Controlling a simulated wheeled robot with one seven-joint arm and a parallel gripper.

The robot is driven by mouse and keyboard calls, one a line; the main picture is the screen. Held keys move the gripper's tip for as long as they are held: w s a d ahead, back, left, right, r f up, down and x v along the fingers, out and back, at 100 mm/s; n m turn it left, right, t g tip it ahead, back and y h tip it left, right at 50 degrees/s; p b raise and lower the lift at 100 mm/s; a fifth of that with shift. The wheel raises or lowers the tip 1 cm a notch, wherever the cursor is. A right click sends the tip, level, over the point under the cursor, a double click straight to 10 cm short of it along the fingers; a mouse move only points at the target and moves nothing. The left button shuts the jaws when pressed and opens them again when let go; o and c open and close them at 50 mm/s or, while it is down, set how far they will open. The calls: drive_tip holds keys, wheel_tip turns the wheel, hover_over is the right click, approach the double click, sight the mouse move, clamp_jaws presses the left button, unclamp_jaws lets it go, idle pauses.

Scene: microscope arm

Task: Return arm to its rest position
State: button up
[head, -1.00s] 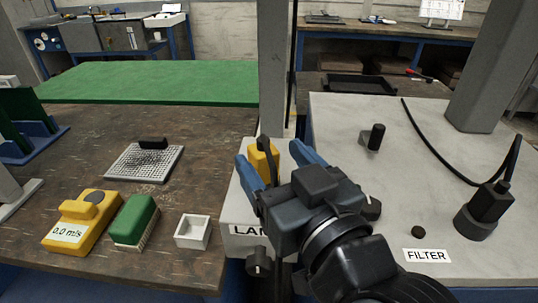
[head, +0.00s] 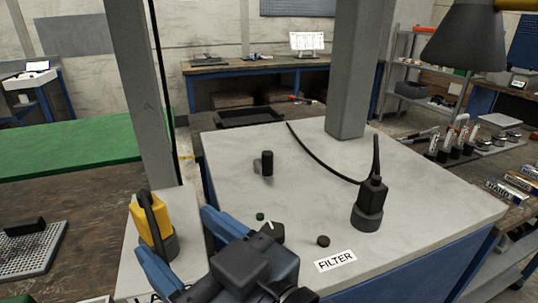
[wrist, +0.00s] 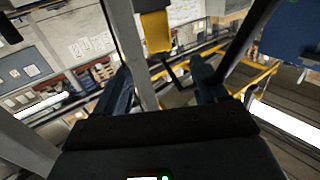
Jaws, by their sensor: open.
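My gripper (head: 172,233) is at the lower left of the head view, its two blue fingers spread with nothing clamped between them. A yellow block with a black strap or cable (head: 150,217) stands upright on a round dark base, just beyond the fingertips. The yellow part also shows in the wrist view (wrist: 156,30), ahead of and between the finger ends (wrist: 160,88). I cannot tell whether a finger touches it.
A grey post (head: 352,75) rises behind. A grey column (head: 140,90) stands left. A perforated plate (head: 30,250) lies lower left.

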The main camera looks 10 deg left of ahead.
drive_tip(key=s+d+f+m+t+h, duration=0.25)
drive_tip(key=d+f+m+h, duration=0.2)
drive_tip(key=d+f, duration=0.45)
drive_tip(key=s+d+f+m+t+h, duration=0.2)
drive_tip(key=d+f+m+t+h, duration=0.25)
drive_tip(key=d, duration=0.65)
drive_tip(key=s+d+f+m+h, duration=0.1)
drive_tip(key=s+d+h, duration=0.2)
drive_tip(key=s+d, duration=0.4)
drive_tip(key=s+d+f+m+g+h, duration=0.1)
drive_tip(key=s+d+f+m+h, duration=0.1)
drive_tip(key=s+d, duration=0.6)
drive_tip(key=s+h, duration=0.1)
drive_tip(key=s, duration=0.3)
drive_tip(key=shift+s+f+h, duration=0.2)
drive_tip(key=shift+h, duration=0.2)
drive_tip(key=shift+c, duration=0.2)
